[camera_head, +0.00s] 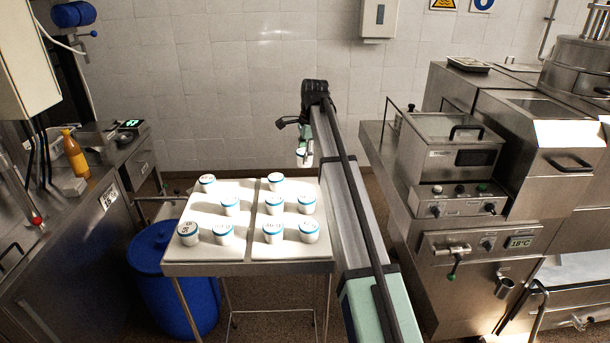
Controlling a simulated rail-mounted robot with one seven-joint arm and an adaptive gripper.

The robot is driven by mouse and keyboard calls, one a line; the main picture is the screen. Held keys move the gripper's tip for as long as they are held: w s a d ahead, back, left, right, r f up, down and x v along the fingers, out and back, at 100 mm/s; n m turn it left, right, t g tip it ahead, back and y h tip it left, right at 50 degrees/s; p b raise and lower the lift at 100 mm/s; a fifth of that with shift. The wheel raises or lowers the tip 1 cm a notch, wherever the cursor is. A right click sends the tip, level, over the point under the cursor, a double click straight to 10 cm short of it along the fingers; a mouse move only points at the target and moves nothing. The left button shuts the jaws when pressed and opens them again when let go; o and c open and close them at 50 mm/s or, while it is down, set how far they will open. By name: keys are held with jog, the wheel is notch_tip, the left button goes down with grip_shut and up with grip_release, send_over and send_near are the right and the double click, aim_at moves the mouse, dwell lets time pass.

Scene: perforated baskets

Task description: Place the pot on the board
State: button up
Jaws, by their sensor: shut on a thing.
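My gripper (304,150) is at the far end of my arm, near the back right corner of the table. It is shut on a small white pot (303,161), which is mostly hidden by the fingers. The held pot appears to be above the back right part of the right board; its exact height cannot be told. Two pale boards lie side by side on the metal table: the left board (203,211) and the right board (291,188). Several white pots with blue bands stand upright on both, such as one at the back (276,182) and one at the front right (309,231).
A blue barrel (180,300) stands under the table's left side. A steel counter with an orange bottle (75,153) is at the left. Steel machines (450,150) stand close on the right. The right board's back right area looks bare.

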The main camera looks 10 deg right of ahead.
jog(key=shift+f+p, duration=1.1)
jog(key=shift+f, duration=3.65)
jog(key=shift+f, duration=0.15)
jog(key=o, duration=1.2)
jog(key=r+b, duration=0.1)
jog(key=r, duration=0.3)
jog(key=s+d+r+b, duration=0.1)
jog(key=r, duration=0.3)
jog(key=r+b, duration=0.1)
jog(key=r, duration=0.3)
jog(key=shift+s+d+r, duration=0.1)
jog(key=shift+s+d, duration=0.1)
jog(key=shift+s, duration=0.1)
